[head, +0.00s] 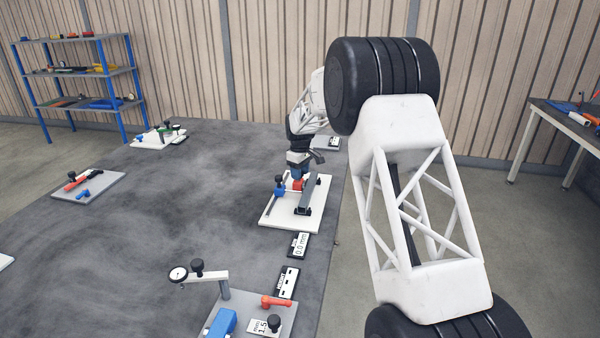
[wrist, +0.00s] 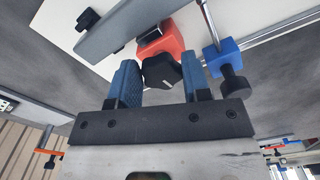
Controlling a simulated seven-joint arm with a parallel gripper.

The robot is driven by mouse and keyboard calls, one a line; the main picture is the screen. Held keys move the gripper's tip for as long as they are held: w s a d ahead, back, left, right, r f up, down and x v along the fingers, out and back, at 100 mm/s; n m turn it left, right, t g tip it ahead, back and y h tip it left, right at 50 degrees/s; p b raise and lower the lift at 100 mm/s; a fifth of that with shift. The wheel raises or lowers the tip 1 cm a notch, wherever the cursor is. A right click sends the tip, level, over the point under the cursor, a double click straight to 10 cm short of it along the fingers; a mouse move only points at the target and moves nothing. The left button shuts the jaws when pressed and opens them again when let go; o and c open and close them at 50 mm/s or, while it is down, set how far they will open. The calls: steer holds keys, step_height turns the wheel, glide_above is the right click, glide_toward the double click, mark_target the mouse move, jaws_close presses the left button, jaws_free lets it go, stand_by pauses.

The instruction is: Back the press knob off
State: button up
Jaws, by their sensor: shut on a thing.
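The press is a red block (head: 297,185) on a white base plate (head: 316,208); the red block (wrist: 160,42) also shows in the wrist view. Its black lobed press knob (wrist: 161,72) sits in front of the red block in the wrist view. My gripper (wrist: 158,62) has one blue finger pad on each side of the knob and is shut on it. In the head view my gripper (head: 297,170) points down over the red block and hides the knob.
A blue block (wrist: 222,55) with a black knob (wrist: 233,82) stands close beside the right finger, on a rod. A grey bar (head: 309,195) runs along the other side. A black 0.0 mm display (head: 299,245) lies near the plate. A dial gauge stand (head: 205,277) stands nearer.

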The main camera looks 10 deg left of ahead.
steer(key=shift+m, duration=0.3)
steer(key=m, duration=0.4)
steer(key=shift+s+a, duration=0.1)
steer(key=shift+s, duration=0.1)
steer(key=m, duration=0.5)
steer(key=shift+a, duration=0.15)
steer(key=m, duration=0.5)
steer(key=shift+a, duration=0.2)
steer(key=m, duration=0.5)
steer(key=shift+a, duration=0.2)
steer(key=o, duration=0.9)
steer(key=shift+o, duration=0.2)
steer(key=shift+r, duration=0.1)
